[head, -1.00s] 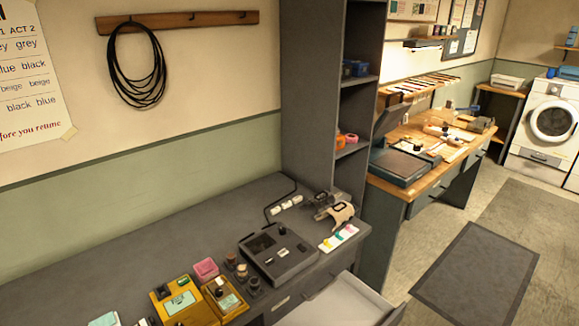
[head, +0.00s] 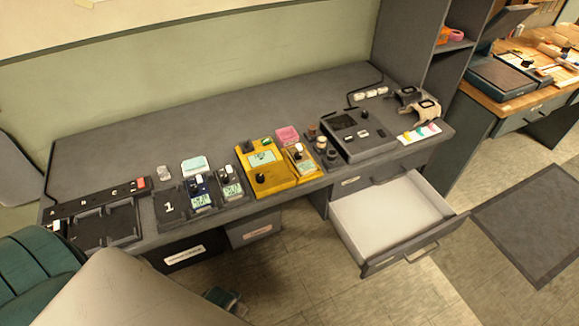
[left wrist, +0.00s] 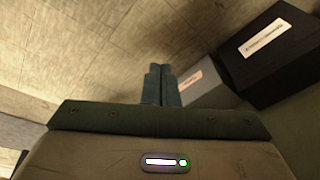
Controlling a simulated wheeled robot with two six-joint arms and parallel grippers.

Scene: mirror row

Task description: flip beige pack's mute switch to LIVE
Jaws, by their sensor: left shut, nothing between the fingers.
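No pack is plainly beige in the head view. A tan-yellow pack (head: 301,161) with a small screen and a dark and pale top stands beside the yellow box (head: 265,168); I cannot tell if it is the beige pack. A blue pack (head: 201,193) and a grey pack (head: 230,183) stand in slots further left. Switch positions are too small to read. My left gripper (head: 224,298) is low in front of the desk, apart from the packs, mostly hidden by my arm. In the left wrist view its fingers (left wrist: 161,84) are shut and empty. My right gripper is not in view.
An open, empty-looking drawer (head: 390,215) sticks out at the desk's right front. A dark console (head: 358,132) and beige and grey strap-like items (head: 424,110) stand on the right. Empty slots (head: 105,226) lie at left. The rear desktop (head: 225,115) is clear.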

